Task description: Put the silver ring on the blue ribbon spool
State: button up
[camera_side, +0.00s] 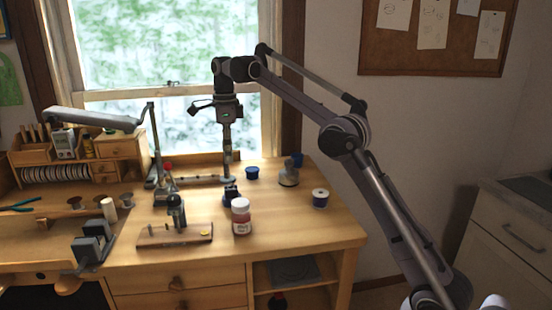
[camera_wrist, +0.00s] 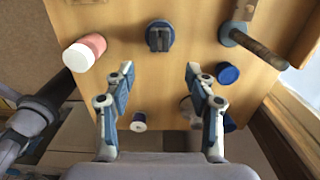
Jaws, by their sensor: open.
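I cannot make out the silver ring in either view. A small dark block (camera_side: 231,195) with a slotted top, seen in the wrist view (camera_wrist: 160,36), sits ahead of the fingertips; whether it holds the ring is too small to tell. My gripper (camera_wrist: 159,69) is open and empty, pointing down.
A jar with a white lid (camera_side: 241,216) stands in front of the block. A rod on a stand (camera_wrist: 258,47) lies toward the window. Bare wood surrounds the block.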

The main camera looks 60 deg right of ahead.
jog(key=s+a+r+n+t, duration=0.1)
jog(key=s+a+n+t, duration=0.1)
jog(key=s+a+n, duration=0.35)
jog(key=s+a+r+n+t, duration=0.1)
jog(key=s+a+n+t, duration=0.1)
jog(key=s+n, duration=0.5)
jog(key=s+a+f+n+t, duration=0.1)
jog(key=s+a+f+n, duration=0.1)
jog(key=s+f+n, duration=0.5)
jog(key=s+a+f+n+t, duration=0.2)
jog(key=s+a+f+n, duration=0.1)
jog(key=s+f+n, duration=0.3)
jog(key=shift+s+f+n, duration=0.35)
jog(key=shift+s+n, duration=0.4)
jog(key=shift+s, duration=0.35)
